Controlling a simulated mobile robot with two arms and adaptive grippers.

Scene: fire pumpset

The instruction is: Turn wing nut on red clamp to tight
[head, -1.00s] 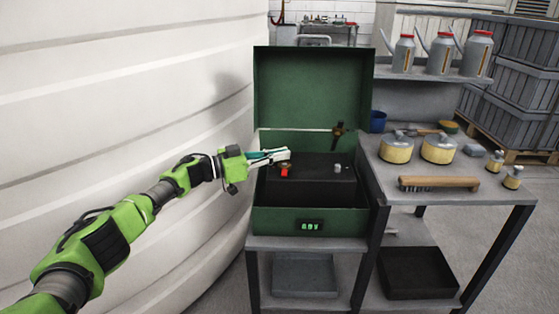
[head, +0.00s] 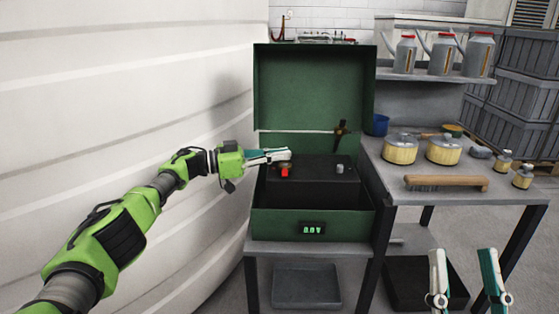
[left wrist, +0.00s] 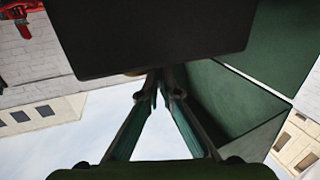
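The red clamp (head: 285,171) sits at the left of the black battery (head: 312,176) inside the open green box (head: 285,222). My left gripper (head: 287,155) reaches in from the left, its tips right over the red clamp. In the left wrist view its two fingers (left wrist: 160,84) come together to a narrow gap under the dark battery (left wrist: 150,35). The wing nut is hidden at the fingertips, which look shut on it. My right gripper (head: 467,270) is open and empty at the bottom right, in front of the bench.
A grey clamp (head: 340,169) is at the battery's right. The box's lid (head: 312,90) stands open behind. The side bench holds a brush (head: 446,183) and yellow tins (head: 443,151). A large white tank wall (head: 110,130) is close on the left.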

